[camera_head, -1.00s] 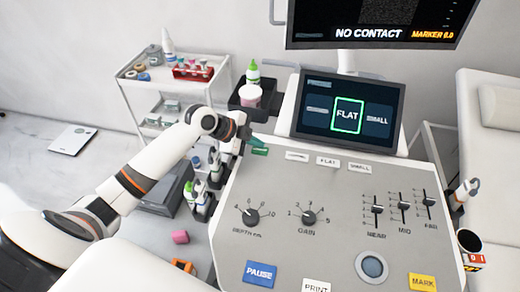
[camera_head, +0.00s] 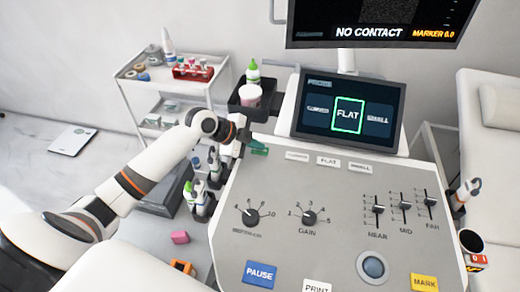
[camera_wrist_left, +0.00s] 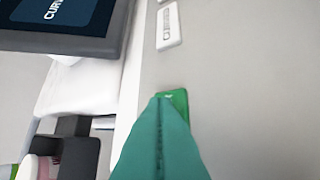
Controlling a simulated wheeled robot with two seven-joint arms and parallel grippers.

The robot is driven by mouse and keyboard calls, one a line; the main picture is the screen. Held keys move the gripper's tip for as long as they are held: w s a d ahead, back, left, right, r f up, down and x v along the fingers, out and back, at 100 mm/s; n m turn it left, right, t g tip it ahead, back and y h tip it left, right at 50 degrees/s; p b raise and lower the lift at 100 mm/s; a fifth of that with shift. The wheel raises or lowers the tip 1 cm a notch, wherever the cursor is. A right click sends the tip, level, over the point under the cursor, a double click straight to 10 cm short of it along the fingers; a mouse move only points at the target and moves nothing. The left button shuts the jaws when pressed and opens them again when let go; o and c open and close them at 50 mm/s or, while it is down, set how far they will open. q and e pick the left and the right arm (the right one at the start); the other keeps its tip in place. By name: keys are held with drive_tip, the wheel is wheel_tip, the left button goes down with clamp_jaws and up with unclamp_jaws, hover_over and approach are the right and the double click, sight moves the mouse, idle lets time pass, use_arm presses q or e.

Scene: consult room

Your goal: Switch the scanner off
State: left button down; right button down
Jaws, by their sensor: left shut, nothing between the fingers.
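The scanner's grey console panel (camera_head: 310,185) fills the middle of the head view, with its lit touch screen (camera_head: 348,110) showing FLAT framed in green. The upper monitor (camera_head: 375,20) is lit and reads NO CONTACT. A green button (camera_head: 259,151) sits at the panel's upper left corner; it also shows in the left wrist view (camera_wrist_left: 180,100). My left gripper (camera_head: 250,143) is shut and empty, its green fingertips at the button. In the wrist view the fingertips (camera_wrist_left: 158,100) overlap the button's near edge; I cannot tell whether they touch it. My right gripper is not in view.
CURVED, FLAT and SMALL keys (camera_head: 328,161) lie right of the green button. Knobs (camera_head: 309,217), sliders (camera_head: 403,206) and a blue PAUSE key (camera_head: 260,274) are lower on the panel. A black holder (camera_head: 250,112) with bottles stands behind. A couch (camera_head: 495,150) is at right.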

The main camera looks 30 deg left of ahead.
sight(256, 152)
use_arm(q)
drive_tip(key=shift+f, duration=0.25)
drive_tip(key=shift+r, duration=0.1)
idle(0.3)
drive_tip(key=shift+r+p, duration=0.6)
drive_tip(key=shift+r, duration=0.15)
wheel_tip(256, 152, up, 5)
drive_tip(key=p, duration=0.4)
idle(0.8)
